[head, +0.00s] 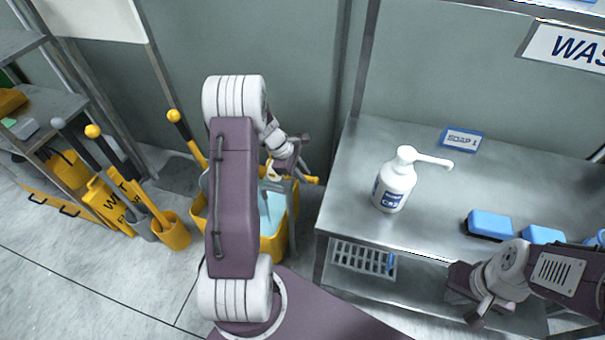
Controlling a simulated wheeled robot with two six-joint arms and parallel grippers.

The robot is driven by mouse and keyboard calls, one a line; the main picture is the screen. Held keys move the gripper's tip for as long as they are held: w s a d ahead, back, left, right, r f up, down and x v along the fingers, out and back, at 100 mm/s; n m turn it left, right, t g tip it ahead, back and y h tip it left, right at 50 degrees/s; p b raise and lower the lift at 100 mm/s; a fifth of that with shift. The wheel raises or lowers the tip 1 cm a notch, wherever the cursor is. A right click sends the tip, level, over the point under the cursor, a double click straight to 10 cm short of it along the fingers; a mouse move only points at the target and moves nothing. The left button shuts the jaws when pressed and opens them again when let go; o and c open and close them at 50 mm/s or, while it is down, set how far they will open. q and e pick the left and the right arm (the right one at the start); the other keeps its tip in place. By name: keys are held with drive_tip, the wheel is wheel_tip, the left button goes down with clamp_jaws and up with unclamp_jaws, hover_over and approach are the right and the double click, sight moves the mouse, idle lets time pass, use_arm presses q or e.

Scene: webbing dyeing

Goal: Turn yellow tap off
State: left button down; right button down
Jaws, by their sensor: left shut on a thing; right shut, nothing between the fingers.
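The yellow tap handle (310,180) shows just beyond the fingers of my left gripper (299,163), at the top of a grey pipe and spout (281,187). My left gripper is shut on the yellow tap; the exact contact is small and partly hidden by the gripper. Below the spout is a yellow bucket (275,247) with light blue liquid (274,209) in it, partly covered by my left arm. I cannot tell whether water is running. My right gripper (463,301) is shut and empty, low at the front of the metal table.
The floor (95,275) at front left is clear.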

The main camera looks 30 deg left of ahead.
use_arm(q)
drive_tip(key=shift+s, duration=0.1)
idle(0.9)
drive_tip(key=s+a+m+g+p, duration=0.1)
drive_tip(key=m+g+p, duration=0.1)
drive_tip(key=m, duration=0.2)
drive_tip(key=s+m+g+p, duration=0.1)
drive_tip(key=s+m+p, duration=0.1)
drive_tip(key=m, duration=0.3)
drive_tip(key=s+a+m+g+p, duration=0.1)
drive_tip(key=s+m+g+p, duration=0.1)
drive_tip(key=m, duration=0.2)
drive_tip(key=shift+a+m+g+h+p, duration=0.3)
drive_tip(key=shift+a+m+p, duration=0.05)
drive_tip(key=shift+m+p, duration=0.05)
drive_tip(key=shift+s+a+m+g+y, duration=0.2)
drive_tip(key=shift+a+m+g+y, duration=0.2)
drive_tip(key=shift+m, duration=0.6)
drive_tip(key=shift+s+a+m+g+y, duration=0.25)
drive_tip(key=shift+a+m, duration=0.25)
drive_tip(key=shift+m, duration=0.5)
drive_tip(key=shift+a, duration=0.1)
drive_tip(key=c, duration=1.3)
unclamp_jaws()
drive_tip(key=shift+c, duration=0.2)
